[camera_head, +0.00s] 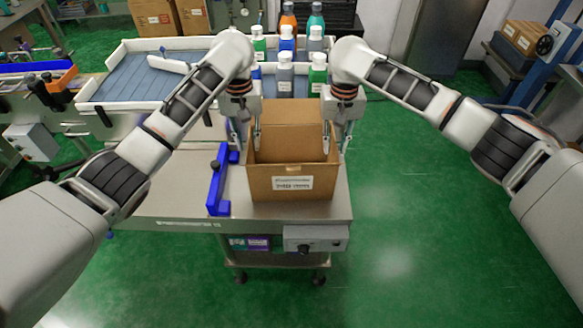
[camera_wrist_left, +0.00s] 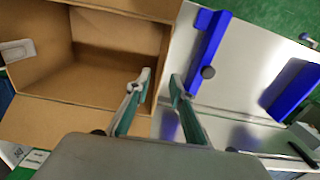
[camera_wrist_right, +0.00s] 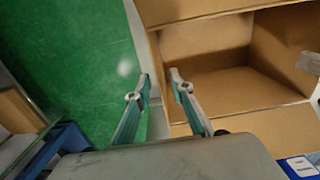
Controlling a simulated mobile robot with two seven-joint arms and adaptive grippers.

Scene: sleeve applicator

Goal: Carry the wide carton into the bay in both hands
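The wide carton (camera_head: 292,182) is an open-topped brown box with a white label on its front. It stands upright on the metal table. My left gripper (camera_head: 249,138) points down at the carton's left wall, with one finger inside and one outside. In the left wrist view a gap shows between its fingertips (camera_wrist_left: 160,80). My right gripper (camera_head: 336,142) is likewise at the right wall, its fingertips (camera_wrist_right: 159,82) apart around the wall's edge. Blue guide pieces (camera_head: 217,182) stand left of the carton; I cannot tell for sure where the bay is.
The metal table (camera_head: 270,212) has bare room left of the blue guides. A grey control box (camera_head: 315,238) hangs at the table's front. Green floor lies to the right.

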